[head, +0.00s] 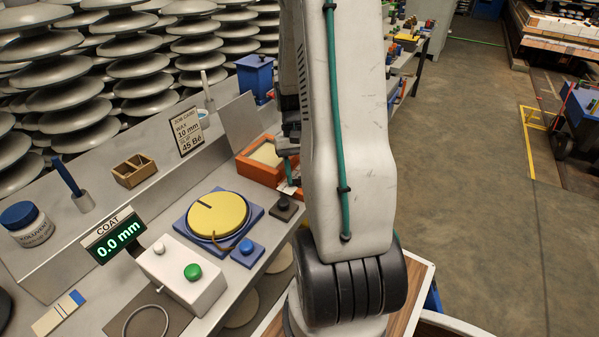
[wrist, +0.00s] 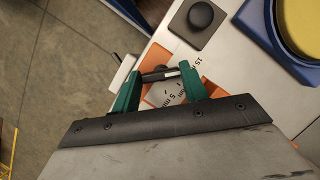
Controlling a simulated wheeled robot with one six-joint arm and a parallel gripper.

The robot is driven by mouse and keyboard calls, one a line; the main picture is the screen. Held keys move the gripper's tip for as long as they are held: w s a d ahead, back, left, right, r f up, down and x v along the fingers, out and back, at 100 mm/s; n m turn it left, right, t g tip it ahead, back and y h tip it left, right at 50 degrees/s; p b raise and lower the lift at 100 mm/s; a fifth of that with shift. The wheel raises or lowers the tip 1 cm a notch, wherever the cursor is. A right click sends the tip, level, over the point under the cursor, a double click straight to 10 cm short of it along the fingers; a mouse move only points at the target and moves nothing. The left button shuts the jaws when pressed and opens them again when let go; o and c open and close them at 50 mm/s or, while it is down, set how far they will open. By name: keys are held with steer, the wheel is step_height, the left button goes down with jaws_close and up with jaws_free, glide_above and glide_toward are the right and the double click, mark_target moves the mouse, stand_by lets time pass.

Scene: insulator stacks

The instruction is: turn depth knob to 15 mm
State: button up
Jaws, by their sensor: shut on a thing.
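The depth knob (wrist: 158,74) shows in the wrist view as a dark bar with a white mark toward its right end. It sits by a grey scale plate (wrist: 166,95) with "5 m…" legible and "15 m…" printed further right. The white mark points roughly toward the "15" side; exact alignment cannot be told. My gripper (wrist: 158,82) has green fingers on both sides of the knob, shut on it. In the head view my gripper (head: 289,168) is at the bench's right edge, partly behind my arm, and the knob is hidden. A display (head: 116,238) reads "COAT 0.0 mm".
A yellow disc (head: 218,214) on a blue base, a black knob (head: 284,203), a blue button (head: 246,246) and a white box with a green button (head: 193,271) are nearby. An orange box (head: 262,160) stands behind. A job card (head: 186,131) reads 10 mm. Floor lies right.

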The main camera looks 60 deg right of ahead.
steer(key=o, duration=1)
steer(key=v, duration=0.8)
steer(key=s+a+r+n+t+h, duration=0.1)
steer(key=a+r, duration=0.4)
steer(key=a, duration=0.5)
steer(key=s+a+r+n+t+h, duration=0.1)
steer(key=s+a+r+n, duration=0.3)
steer(key=a, duration=0.6)
steer(key=s+a+r+n+t+h, duration=0.1)
steer(key=s+a+r+n+t, duration=0.1)
steer(key=s+a+r, duration=0.3)
steer(key=shift+a+r+n+t, duration=0.15)
steer(key=shift+a+r+n, duration=0.05)
steer(key=shift+a, duration=0.6)
steer(key=shift+a+r+n+t, duration=0.1)
steer(key=shift+a+r+n, duration=0.1)
steer(key=shift+a, duration=0.6)
steer(key=shift+a+r+n+t, duration=0.15)
steer(key=shift+a+r+n, duration=0.05)
steer(key=shift+a, duration=0.6)
